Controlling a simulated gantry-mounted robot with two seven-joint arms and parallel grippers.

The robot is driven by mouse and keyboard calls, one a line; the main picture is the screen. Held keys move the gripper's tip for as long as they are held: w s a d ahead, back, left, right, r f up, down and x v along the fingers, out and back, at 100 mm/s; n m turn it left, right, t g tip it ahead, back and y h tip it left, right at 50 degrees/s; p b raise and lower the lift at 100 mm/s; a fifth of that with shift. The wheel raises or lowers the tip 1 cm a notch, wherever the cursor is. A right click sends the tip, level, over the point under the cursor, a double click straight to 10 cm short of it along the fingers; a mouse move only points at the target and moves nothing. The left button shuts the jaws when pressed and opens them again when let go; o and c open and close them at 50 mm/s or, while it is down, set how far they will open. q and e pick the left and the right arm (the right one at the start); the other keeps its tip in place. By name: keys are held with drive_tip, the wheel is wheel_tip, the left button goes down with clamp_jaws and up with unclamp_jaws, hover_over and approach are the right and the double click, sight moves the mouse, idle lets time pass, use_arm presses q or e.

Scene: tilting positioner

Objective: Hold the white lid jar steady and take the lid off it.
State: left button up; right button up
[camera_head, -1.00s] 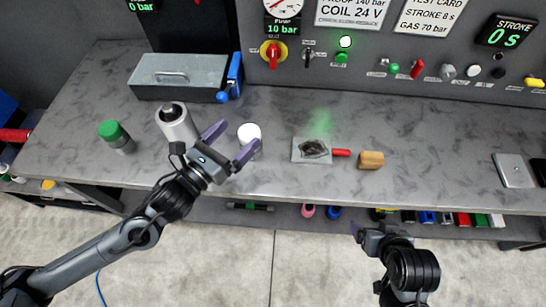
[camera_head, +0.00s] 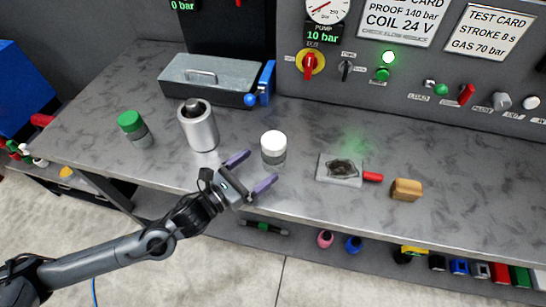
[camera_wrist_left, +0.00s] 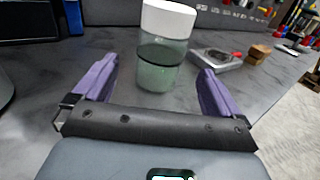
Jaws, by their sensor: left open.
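The white lid jar (camera_head: 273,150) stands upright on the grey bench, with its white lid on top and a clear greenish body. It also shows in the left wrist view (camera_wrist_left: 163,65), ahead of and between the fingers. My left gripper (camera_head: 251,171) is open and empty, its purple fingers pointing toward the jar from the bench's front edge. In the left wrist view the left gripper (camera_wrist_left: 153,82) has its fingers wide apart, with the jar just beyond them. The fingers do not appear to touch it. My right gripper is not in view.
A green-lidded jar (camera_head: 134,129) and a metal cylinder (camera_head: 198,127) stand to the left. To the right are a metal plate with a dark patch (camera_head: 340,170), a red-handled piece (camera_head: 373,177) and a tan block (camera_head: 406,189).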

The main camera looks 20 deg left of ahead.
sight(275, 154)
use_arm(q)
drive_tip(key=shift+b+x, duration=0.4)
drive_tip(key=shift+x, duration=3.15)
drive_tip(key=shift+r, duration=0.1)
drive_tip(key=c, duration=1.1)
